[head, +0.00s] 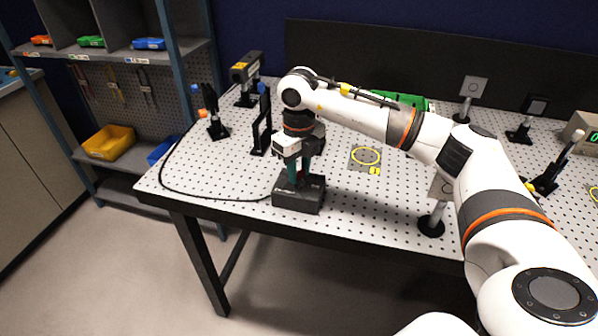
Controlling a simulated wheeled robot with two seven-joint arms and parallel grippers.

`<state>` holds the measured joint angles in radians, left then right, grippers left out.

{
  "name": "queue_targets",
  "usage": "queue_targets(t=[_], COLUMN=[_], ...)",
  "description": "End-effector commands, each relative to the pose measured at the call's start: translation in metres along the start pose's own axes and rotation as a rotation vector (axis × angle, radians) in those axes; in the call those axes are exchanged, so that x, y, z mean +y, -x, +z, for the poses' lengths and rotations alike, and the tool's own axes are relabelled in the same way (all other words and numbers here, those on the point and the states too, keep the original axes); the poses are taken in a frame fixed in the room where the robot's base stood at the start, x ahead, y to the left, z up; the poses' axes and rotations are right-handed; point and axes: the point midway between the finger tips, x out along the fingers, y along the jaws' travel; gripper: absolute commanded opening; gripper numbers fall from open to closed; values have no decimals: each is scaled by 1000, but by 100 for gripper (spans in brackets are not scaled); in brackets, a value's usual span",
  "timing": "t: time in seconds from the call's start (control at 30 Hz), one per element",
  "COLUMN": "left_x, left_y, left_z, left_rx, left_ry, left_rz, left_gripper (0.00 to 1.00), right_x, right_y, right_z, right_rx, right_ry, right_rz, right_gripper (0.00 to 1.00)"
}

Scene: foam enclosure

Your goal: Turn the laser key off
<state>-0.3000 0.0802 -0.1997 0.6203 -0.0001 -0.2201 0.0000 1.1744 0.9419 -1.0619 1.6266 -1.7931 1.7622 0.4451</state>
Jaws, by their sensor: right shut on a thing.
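A dark box (299,197) with a black cable stands at the near left edge of the perforated optical table; it looks like the laser's control box. My right gripper (298,178) points straight down onto the top of this box. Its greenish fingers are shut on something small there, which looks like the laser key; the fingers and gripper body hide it. A bit of red shows beside the fingers. I cannot tell which way the key is turned. My left gripper is not in view.
Optic mounts (217,127) and a dark device with a yellow label (245,70) stand at the back left. A post-mounted plate (433,220) stands right of the box, near my right arm. Shelves with bins (110,142) are at left.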

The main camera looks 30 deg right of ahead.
Motion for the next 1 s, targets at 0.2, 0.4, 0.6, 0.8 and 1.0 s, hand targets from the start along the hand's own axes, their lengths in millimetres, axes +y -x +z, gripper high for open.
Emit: queue_targets(t=[0.2,0.4,0.6,0.8,1.0], left_x=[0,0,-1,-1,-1], left_y=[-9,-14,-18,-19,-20], left_z=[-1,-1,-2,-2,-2], left_rx=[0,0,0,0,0], left_ry=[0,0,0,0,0], left_rz=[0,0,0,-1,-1], left_gripper=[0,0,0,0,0], right_x=[1,0,1,1,1], right_y=[1,2,2,3,3], right_z=[-1,-1,-1,-1,-2], right_rx=[6,7,8,8,9], right_ry=[198,355,470,535,560], right_rz=[1,1,1,2,2], right_gripper=[6,6,6,6,6])
